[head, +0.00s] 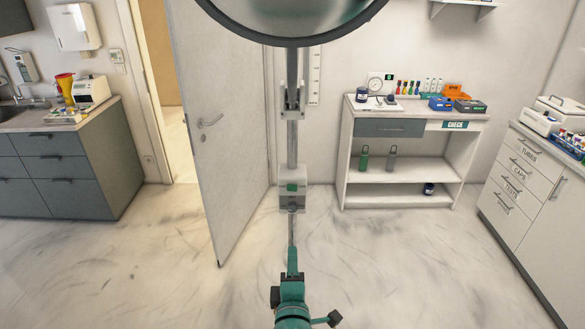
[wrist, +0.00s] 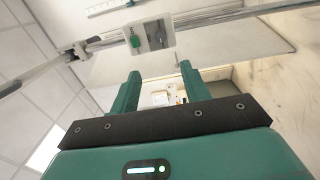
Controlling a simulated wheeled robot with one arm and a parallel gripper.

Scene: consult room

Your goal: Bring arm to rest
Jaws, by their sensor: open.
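My teal gripper (head: 292,252) is low in the middle of the head view, seen edge-on. In the wrist view its two fingers (wrist: 160,76) are apart with nothing between them. A jointed grey arm (head: 292,140) runs down the middle of the head view, below a large round head (head: 290,22) with a dark rim, cut off by the top edge. A pale box with a green button (head: 292,199) sits on this arm. In the wrist view the box (wrist: 154,36) lies beyond the fingertips, apart from them. Contact between gripper and arm is not seen.
A white door (head: 215,120) stands ajar at left. Grey drawers (head: 70,170) with a sink top are further left. A white shelf desk (head: 400,175) stands at the back right, and a white drawer cabinet (head: 530,190) at the right edge. The pale floor between is clear.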

